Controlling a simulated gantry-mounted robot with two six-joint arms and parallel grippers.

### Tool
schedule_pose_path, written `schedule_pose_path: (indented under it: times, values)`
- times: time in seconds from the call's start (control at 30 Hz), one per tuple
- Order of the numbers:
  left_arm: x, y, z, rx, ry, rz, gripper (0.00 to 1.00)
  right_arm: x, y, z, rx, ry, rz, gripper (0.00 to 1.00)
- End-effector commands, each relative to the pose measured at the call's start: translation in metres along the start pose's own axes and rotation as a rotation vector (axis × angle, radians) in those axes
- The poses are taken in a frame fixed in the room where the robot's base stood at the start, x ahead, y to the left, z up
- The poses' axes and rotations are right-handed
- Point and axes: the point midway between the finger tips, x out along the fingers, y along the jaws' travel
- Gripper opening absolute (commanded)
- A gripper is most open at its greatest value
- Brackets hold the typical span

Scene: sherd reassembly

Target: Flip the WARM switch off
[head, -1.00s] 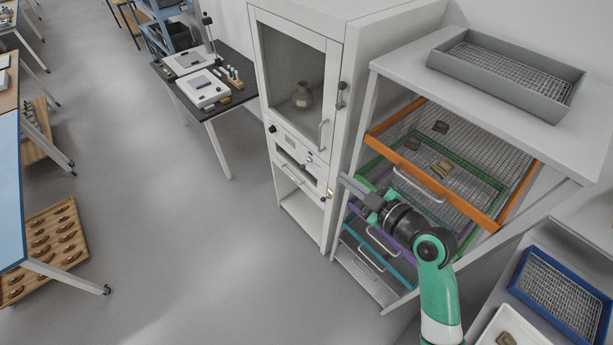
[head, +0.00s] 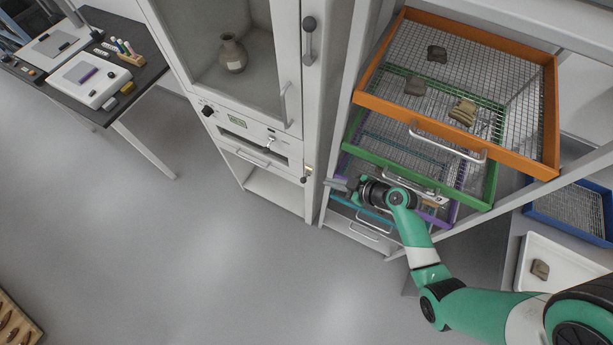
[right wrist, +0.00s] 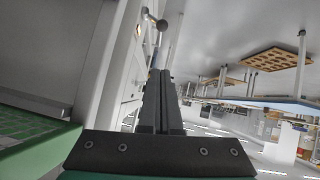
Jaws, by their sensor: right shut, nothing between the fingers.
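No WARM label is readable. On the white cabinet's front (head: 290,160), a small switch lever with a dark ball end (head: 304,180) sits by a brass-coloured plate at the right edge. A ball-ended lever (right wrist: 160,23) also shows ahead of the fingers in the right wrist view. Another small lever (head: 271,141) stands on the panel beside the green display. I cannot tell which is WARM or its position. My right gripper (head: 328,184) is shut and empty, its tips pointing left, a little right of the brass-plate lever and apparently apart from it. My left gripper is not in view.
A rack with an orange sieve tray (head: 450,137) and a green tray (head: 487,190) stands right of the cabinet, close to my right arm. A door handle (head: 286,105) and drawer handle (head: 247,158) project from the cabinet. The floor (head: 200,260) in front is clear.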

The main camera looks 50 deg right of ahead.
Motion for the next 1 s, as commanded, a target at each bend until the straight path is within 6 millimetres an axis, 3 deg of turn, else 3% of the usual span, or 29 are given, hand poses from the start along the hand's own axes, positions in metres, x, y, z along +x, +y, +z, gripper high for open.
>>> schedule_pose_path:
  times: [0.37,0.63,0.87,1.0]
  values:
    - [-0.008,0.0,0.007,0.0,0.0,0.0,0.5,0.01,-0.001,0.002,-0.004,0.002,-0.002,0.0]
    - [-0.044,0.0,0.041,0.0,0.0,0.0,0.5,0.06,-0.002,0.005,-0.007,0.003,-0.003,0.0]
    - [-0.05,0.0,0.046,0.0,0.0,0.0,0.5,0.106,-0.002,0.001,-0.003,0.0,-0.004,0.0]
    - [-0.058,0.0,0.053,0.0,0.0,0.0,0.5,0.121,-0.001,0.02,0.0,-0.001,-0.001,0.0]
